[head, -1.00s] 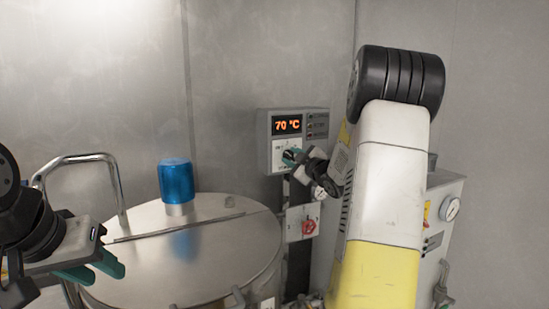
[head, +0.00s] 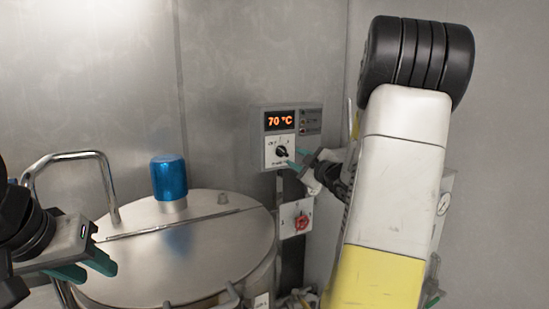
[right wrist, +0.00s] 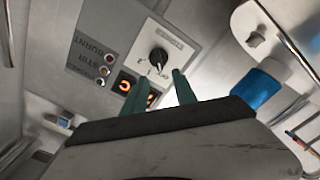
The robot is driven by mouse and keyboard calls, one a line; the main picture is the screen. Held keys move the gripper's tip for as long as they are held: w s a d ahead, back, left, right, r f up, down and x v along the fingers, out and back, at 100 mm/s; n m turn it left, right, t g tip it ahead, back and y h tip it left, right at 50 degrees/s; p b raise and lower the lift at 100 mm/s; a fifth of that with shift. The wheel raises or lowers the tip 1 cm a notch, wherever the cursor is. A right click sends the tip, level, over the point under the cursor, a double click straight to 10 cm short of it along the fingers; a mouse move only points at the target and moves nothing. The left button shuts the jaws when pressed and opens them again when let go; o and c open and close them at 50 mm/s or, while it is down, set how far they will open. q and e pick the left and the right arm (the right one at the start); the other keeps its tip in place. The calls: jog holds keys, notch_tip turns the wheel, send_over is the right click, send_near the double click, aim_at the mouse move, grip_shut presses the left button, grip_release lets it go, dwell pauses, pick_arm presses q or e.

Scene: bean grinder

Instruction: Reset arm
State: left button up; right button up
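The grey control box (head: 312,122) on the wall reads 70 °C. Its black knob (head: 282,151) is uncovered, and it also shows in the right wrist view (right wrist: 158,58). My right gripper (head: 296,160) is just right of the knob, apart from it. In the right wrist view its two teal fingers (right wrist: 160,82) are spread with nothing between them, and the knob lies beyond their tips. My left gripper (head: 86,264) is at the lower left, its teal fingers apart and empty, near the tank's left side.
A steel tank (head: 180,265) with a blue cap (head: 169,178) and a bent handle (head: 75,156) fills the lower left. A red switch (head: 301,222) is below the control box. A gauge (head: 444,204) is partly behind my right arm. The upper wall is clear.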

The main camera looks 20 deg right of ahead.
jog(key=shift+r, duration=0.1)
dwell(0.3)
jog(key=s+a+f+m+g, duration=0.1)
jog(key=s+a+m+g, duration=0.2)
jog(key=s+a, duration=0.4)
jog(key=s+a+f+m+g, duration=0.2)
jog(key=s+a, duration=0.4)
jog(key=s, duration=0.6)
jog(key=s+a+f+m+g, duration=0.1)
jog(key=s+a+m+g, duration=0.4)
jog(key=s, duration=0.5)
jog(key=a+g, duration=0.1)
jog(key=a, duration=0.1)
jog(key=shift+s+a+f+g, duration=0.3)
jog(key=shift+s+f, duration=0.05)
